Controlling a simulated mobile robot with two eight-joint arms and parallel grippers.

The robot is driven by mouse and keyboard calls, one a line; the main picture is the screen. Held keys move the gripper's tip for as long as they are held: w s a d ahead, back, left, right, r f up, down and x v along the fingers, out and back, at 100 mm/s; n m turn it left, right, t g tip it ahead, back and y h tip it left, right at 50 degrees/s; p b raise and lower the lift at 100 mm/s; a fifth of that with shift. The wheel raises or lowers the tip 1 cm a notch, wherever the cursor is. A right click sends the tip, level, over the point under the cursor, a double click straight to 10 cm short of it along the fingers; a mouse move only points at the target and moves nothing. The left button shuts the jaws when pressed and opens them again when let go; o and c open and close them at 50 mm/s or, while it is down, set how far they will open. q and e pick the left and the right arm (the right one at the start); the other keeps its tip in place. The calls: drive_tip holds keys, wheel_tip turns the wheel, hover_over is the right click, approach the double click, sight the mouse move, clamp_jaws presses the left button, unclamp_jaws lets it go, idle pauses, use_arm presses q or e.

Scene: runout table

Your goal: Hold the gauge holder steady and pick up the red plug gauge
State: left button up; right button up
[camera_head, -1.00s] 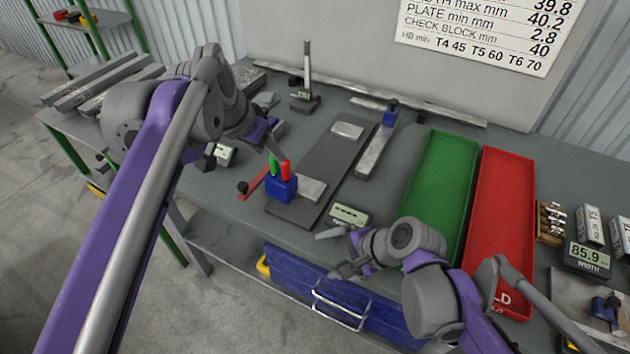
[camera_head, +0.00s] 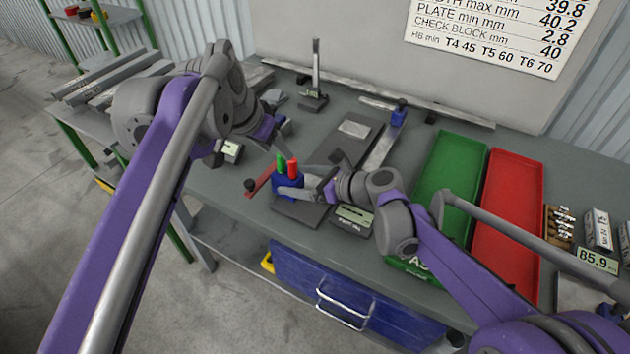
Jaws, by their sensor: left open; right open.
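The gauge holder (camera_head: 289,181) is a small blue block upright on the table at the near end of a dark grey plate. The red plug gauge (camera_head: 293,167) stands in its top, with a green plug gauge (camera_head: 281,161) to its left. My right gripper (camera_head: 293,178) is open at the holder, reaching in from the right. One finger lies across its near face and the other is behind the red plug; I cannot tell whether they touch. My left gripper (camera_head: 274,147) is open just above and behind the plugs, its fingers partly hidden by its wrist.
A green tray (camera_head: 452,165) and a red tray (camera_head: 512,205) lie to the right. A small display gauge (camera_head: 354,218) sits below my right wrist. A red bar (camera_head: 262,179) lies left of the holder. An upright stand (camera_head: 314,95) is at the back.

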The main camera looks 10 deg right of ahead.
sight(296, 180)
drive_tip(key=shift+x, duration=1.95)
